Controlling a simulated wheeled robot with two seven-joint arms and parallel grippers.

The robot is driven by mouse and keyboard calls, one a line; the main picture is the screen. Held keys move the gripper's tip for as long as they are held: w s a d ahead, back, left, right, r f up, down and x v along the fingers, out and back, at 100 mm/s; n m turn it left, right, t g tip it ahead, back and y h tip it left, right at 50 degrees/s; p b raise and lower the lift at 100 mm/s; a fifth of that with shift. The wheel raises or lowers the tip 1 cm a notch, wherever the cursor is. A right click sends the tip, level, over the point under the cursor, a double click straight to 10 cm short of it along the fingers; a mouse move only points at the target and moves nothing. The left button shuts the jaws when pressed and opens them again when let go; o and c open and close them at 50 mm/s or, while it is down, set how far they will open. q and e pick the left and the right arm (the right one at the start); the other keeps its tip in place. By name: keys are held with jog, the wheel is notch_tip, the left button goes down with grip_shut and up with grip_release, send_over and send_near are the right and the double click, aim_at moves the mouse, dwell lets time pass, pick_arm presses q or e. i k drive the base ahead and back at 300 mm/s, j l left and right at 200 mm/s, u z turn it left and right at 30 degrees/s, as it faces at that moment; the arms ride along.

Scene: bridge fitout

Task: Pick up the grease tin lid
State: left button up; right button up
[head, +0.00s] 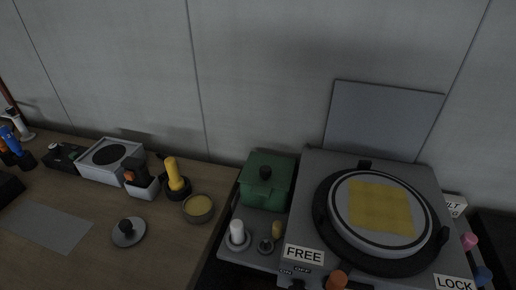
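The grease tin lid (128,233) looks to be the round grey disc with a dark knob, lying flat on the wooden bench top, knob up. An open round tin (198,206) with yellowish contents stands to its right and a little further back, apart from it. Neither of my grippers shows in the head view, so nothing is seen touching the lid.
A yellow-handled tool (175,175) stands upright behind the lid, beside a grey speaker-like box (111,161). A grey sheet (47,228) lies to the left. A green lidded box (266,181) and a turntable-like unit (378,215) stand right of the bench edge.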

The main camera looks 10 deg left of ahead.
aim_at(130, 231)
jog(key=j+u, duration=0.1)
jog(key=u, duration=0.35)
jog(key=j+u, duration=0.15)
jog(key=u, duration=0.3)
jog(key=j+u, duration=0.1)
jog(key=u, duration=0.35)
jog(key=i+l, duration=0.05)
